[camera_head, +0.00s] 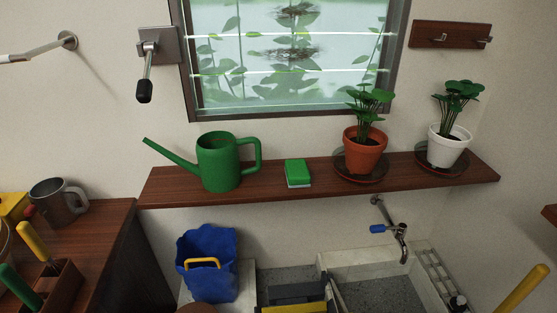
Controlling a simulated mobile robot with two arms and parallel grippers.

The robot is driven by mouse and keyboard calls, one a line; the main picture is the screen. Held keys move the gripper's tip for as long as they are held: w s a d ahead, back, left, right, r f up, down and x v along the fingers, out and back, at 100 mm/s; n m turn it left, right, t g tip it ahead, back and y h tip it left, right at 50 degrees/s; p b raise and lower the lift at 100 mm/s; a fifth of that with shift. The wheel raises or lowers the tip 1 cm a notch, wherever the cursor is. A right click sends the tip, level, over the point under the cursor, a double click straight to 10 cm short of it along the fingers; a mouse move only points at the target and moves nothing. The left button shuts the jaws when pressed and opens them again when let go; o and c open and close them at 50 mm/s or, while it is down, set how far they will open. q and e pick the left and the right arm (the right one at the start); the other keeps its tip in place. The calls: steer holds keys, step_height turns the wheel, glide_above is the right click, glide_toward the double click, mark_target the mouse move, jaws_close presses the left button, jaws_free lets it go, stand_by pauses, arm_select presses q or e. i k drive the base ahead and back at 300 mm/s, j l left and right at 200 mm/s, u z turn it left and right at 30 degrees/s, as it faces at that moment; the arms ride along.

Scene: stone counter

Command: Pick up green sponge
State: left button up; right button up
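The green sponge (298,171) is a small block lying on the brown wooden shelf (270,193) below the window, near the shelf's front edge. It stands between the green watering can (218,162) on its left and the terracotta pot (364,152) on its right, apart from both. Nothing covers its visible top and front. I see neither my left gripper nor my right gripper in the head view, and nothing touches the sponge.
A white plant pot (448,143) stands at the shelf's right end. A window crank (146,75) sticks out at upper left. A metal mug (58,203) stands on the left counter.

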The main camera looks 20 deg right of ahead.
mark_target(297, 173)
steer(key=j+z, duration=0.2)
steer(key=z, duration=0.2)
steer(key=i+j+z, duration=0.1)
steer(key=j+z, duration=0.3)
steer(key=l, duration=0.15)
